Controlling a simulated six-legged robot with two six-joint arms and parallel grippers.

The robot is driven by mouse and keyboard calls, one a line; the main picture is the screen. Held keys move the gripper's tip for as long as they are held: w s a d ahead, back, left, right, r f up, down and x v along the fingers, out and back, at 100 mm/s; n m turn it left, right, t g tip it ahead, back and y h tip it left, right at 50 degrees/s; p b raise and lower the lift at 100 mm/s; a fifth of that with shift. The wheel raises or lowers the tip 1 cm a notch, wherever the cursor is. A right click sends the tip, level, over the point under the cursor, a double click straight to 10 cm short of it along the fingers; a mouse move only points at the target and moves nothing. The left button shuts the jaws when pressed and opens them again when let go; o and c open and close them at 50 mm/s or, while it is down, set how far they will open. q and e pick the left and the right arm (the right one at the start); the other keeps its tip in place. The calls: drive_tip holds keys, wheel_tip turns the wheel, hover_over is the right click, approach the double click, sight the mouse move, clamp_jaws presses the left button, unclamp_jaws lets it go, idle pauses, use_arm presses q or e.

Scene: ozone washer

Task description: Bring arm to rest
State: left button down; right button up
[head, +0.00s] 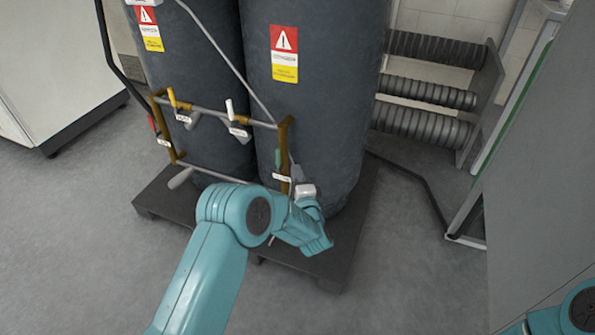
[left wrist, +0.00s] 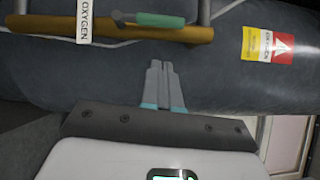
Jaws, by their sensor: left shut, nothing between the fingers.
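My left arm comes in from the bottom of the head view. Its gripper (head: 296,173) is in front of the right dark tank (head: 318,120), close to the right end of the valve frame. In the left wrist view the two grey fingers (left wrist: 159,66) are together with nothing between them. They point at the tank (left wrist: 215,75), just short of a gold pipe (left wrist: 120,28) with a green handle (left wrist: 160,20) and an OXYGEN tag (left wrist: 84,20). I cannot tell whether the fingertips touch anything. My right gripper is out of view.
A second tank (head: 205,75) stands at left, both on a dark pallet (head: 155,205). The valve frame (head: 207,168) has orange, white, red and green handles. A rack of ribbed rolls (head: 425,92) and a grey panel (head: 545,170) are at right. Floor is clear at left.

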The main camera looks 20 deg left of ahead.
use_arm(q)
drive_tip(key=p+v, duration=0.2)
drive_tip(key=v, duration=0.7)
drive_tip(key=s+a+g+y, duration=0.1)
drive_tip(key=a, duration=0.6)
drive_tip(key=s+d+f+n+g+h, duration=0.2)
drive_tip(key=s+f+n+g+h, duration=0.15)
drive_tip(key=s+f+h, duration=0.65)
drive_tip(key=s+d+f+n+g+h, duration=0.2)
drive_tip(key=s+d+f+n+g, duration=0.15)
drive_tip(key=s, duration=0.35)
drive_tip(key=s+d+f+n+g+h, duration=0.1)
drive_tip(key=s+d+f+n+g, duration=0.1)
drive_tip(key=s+d+n+g, duration=0.35)
drive_tip(key=s+d+f+n+g+h, duration=0.2)
drive_tip(key=s, duration=0.6)
wheel_tip(320, 180, up, 26)
drive_tip(key=p, duration=2.6)
drive_tip(key=shift+w+a, duration=0.15)
drive_tip(key=shift+r, duration=0.1)
